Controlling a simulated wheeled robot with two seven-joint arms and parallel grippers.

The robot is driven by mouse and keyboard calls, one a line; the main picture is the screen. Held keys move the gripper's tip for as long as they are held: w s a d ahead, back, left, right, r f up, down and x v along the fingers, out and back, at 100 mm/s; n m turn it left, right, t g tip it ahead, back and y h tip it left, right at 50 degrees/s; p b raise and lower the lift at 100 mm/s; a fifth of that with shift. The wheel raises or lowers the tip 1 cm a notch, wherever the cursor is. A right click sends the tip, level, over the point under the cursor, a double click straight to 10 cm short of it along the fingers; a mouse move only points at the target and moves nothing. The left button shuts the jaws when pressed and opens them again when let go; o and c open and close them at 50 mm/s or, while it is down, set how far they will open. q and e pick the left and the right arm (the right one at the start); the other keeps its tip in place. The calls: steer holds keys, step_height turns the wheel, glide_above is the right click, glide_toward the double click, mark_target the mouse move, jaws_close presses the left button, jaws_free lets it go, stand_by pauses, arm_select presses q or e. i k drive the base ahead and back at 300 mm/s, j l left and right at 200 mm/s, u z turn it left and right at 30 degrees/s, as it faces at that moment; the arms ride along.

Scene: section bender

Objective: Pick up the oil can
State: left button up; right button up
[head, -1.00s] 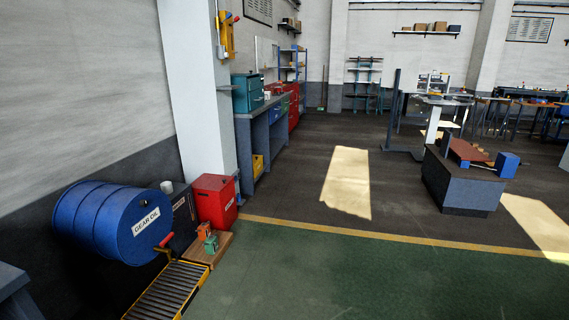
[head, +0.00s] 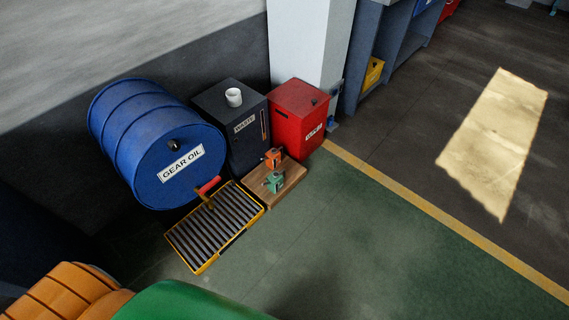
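No object is clearly recognisable as an oil can. A small orange piece (head: 272,158) and a small green piece (head: 274,182) stand close together on a wooden board (head: 292,186) on the floor; they are too small to identify surely. A blue drum (head: 134,132) labelled GEAR OIL lies on its side left of them, with a red-handled tap (head: 209,186) low at its front. Neither of my grippers is in view.
A yellow-framed roller grate (head: 214,228) lies before the drum. A dark WASTE bin (head: 238,118) with a white cup (head: 234,97) on top and a red bin (head: 297,112) stand behind the board. Large orange and green rounded shapes fill the bottom left. Green floor at right is clear.

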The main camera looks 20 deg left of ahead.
mark_target(275, 180)
steer(key=i+l, duration=0.1)
steer(key=i, duration=0.6)
steer(key=i+l+u, duration=0.1)
steer(key=i, duration=0.55)
